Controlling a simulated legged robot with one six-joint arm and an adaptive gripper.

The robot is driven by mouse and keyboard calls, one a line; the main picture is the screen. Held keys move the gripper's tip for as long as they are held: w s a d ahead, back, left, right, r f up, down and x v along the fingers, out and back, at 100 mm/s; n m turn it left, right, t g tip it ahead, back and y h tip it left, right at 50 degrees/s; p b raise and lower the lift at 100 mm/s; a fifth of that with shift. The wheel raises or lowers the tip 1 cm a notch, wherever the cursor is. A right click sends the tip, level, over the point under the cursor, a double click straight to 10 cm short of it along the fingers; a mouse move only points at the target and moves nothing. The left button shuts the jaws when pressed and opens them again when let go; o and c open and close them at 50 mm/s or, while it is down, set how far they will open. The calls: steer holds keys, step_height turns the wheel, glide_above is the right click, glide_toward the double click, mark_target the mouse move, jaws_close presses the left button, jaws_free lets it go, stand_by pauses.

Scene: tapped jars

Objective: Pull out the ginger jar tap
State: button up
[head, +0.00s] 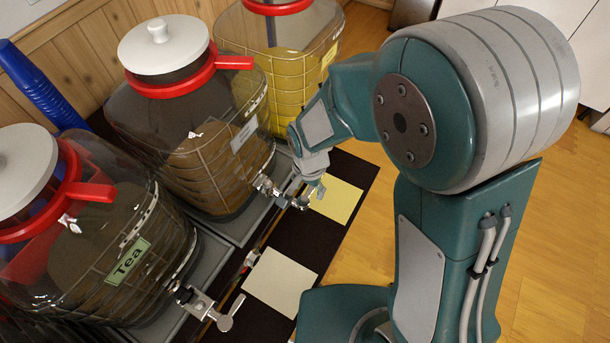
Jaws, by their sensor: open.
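Three large glass jars stand in a row. The front left jar (110,240) is labelled "Tea" and has a metal tap (208,308). The middle jar (185,130) holds dark brown liquid; its label (244,135) is too small to read. The far jar (285,60) holds yellow liquid, and its label (329,57) is also unreadable, so I cannot tell which is ginger. My gripper (303,196) is open at the middle jar's tap (268,188). The tap's outer end is partly hidden between or behind the fingers; contact is unclear.
A pale square (282,283) and a yellow square (337,198) lie on the dark surface before the jars. Open wooden floor (350,265) lies to the right.

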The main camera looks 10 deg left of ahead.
mark_target(308, 195)
step_height(308, 195, down, 2)
steer(key=shift+d+f, duration=0.1)
steer(key=shift+f, duration=0.55)
steer(key=shift+a+f, duration=0.25)
steer(key=shift+a, duration=0.25)
steer(key=shift+d, duration=0.35)
jaws_close()
steer(key=c, duration=0.9)
jaws_free()
